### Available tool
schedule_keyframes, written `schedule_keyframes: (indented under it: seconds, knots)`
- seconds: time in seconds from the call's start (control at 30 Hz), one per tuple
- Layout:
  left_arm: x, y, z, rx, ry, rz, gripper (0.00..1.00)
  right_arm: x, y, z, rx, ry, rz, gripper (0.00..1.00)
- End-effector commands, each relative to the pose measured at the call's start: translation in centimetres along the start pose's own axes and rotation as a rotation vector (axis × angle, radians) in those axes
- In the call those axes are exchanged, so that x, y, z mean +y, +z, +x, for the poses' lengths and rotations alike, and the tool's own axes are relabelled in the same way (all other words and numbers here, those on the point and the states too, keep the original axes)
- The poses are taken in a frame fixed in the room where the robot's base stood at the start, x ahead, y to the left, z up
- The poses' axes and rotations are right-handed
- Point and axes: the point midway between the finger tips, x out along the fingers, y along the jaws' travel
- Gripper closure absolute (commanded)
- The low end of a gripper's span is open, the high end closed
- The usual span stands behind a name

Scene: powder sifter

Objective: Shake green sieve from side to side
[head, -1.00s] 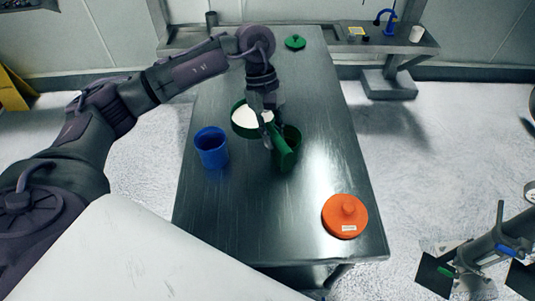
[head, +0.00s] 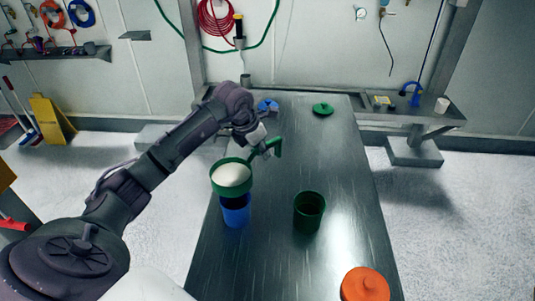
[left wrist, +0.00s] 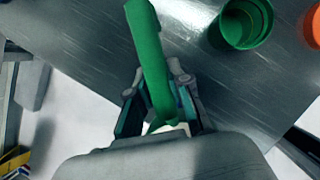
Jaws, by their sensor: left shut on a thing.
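The green sieve (head: 231,189) holds white powder (head: 231,175) and appears level. It is over the blue cup (head: 236,213) in the head view and hides most of the cup's mouth. I cannot tell whether it touches the rim. My left gripper (head: 262,144) is shut on the sieve's green handle, behind and to the right of the bowl. In the left wrist view the handle (left wrist: 149,55) runs up between the fingers (left wrist: 160,95); the bowl is hidden there. My right gripper is not in view.
An open green cup (head: 309,213) stands on the metal table (head: 290,160), right of the blue cup. An orange lid (head: 366,286) lies near the front. A green lid (head: 323,109) and a blue lid (head: 268,105) lie at the far end. The table's middle is clear.

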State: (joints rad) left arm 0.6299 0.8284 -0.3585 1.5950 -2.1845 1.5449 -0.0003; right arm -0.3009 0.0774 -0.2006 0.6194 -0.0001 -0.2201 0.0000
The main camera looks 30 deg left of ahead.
Motion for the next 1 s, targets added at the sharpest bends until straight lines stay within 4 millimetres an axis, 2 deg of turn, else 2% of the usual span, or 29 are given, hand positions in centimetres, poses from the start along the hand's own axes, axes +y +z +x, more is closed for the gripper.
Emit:
schedule_keyframes:
  seconds: [0.7, 1.0]
  knots:
    - [-0.1, -1.2, 3.0, 0.000, -0.003, 0.004, 1.00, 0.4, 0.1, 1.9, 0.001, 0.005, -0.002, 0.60]
    - [-0.1, -1.4, 3.5, -0.001, -0.001, 0.004, 1.00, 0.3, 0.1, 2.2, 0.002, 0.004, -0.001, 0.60]
